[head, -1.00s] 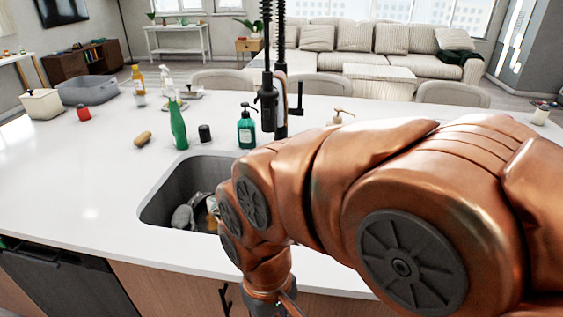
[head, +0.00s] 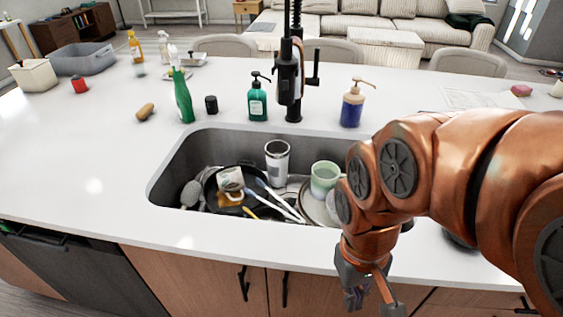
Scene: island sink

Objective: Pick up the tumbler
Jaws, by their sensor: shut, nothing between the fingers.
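A silver tumbler with a dark rim (head: 277,162) stands roughly upright in the sink (head: 172,170), near its back wall and left of the green cup. Its lower part is partly hidden by other dishes. My gripper (head: 372,300) hangs below my copper-coloured arm at the front edge of the counter, in front of and to the right of the tumbler and well apart from it. It is shut and holds nothing.
The sink also holds a green cup (head: 324,178), a dark pan (head: 211,190), mugs, plates and utensils. Behind it stand a tall black faucet (head: 289,70), a green soap bottle (head: 257,101) and a blue dispenser (head: 352,106). The counter left of the sink is largely clear.

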